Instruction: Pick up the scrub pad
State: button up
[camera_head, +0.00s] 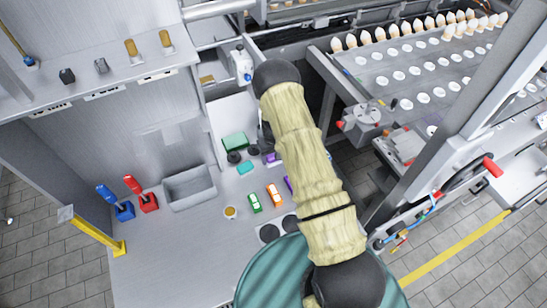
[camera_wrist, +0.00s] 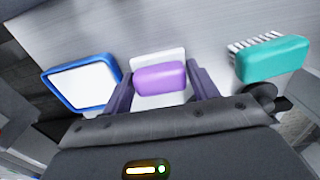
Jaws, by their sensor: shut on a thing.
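The scrub pad (camera_wrist: 160,78), a rounded purple block with a white flat part behind it, sits between the two fingers of my gripper (camera_wrist: 160,84) in the wrist view. The fingers stand at its left and right sides, and my gripper is shut on it. Its underside and any gap to the surface are hard to tell. In the head view my arm hides most of the gripper; a small purple patch (camera_head: 271,158) shows beside the arm, and I cannot tell if it is the pad.
In the wrist view a blue-rimmed white item (camera_wrist: 83,84) lies left and a teal brush with white bristles (camera_wrist: 273,59) right. On the counter are a green box (camera_head: 235,142), a green car (camera_head: 254,203), an orange car (camera_head: 274,195) and a grey bin (camera_head: 189,188).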

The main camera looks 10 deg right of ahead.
aim_at(273, 155)
jog(key=shift+r, duration=0.1)
notch_tip(273, 155, up, 10)
jog(key=b, duration=0.4)
dwell(0.4)
jog(key=o, duration=0.5)
jog(key=c, duration=0.3)
jog(key=s+f, duration=0.1)
jog(key=s, duration=0.2)
jog(key=s+f+m+b, duration=0.1)
jog(key=s+f, duration=0.1)
jog(key=s, duration=0.1)
jog(key=s+f+m+b, duration=0.1)
jog(key=s, duration=0.2)
jog(key=shift+s+f, duration=0.1)
jog(key=shift+f, duration=0.1)
jog(key=shift+s, duration=0.1)
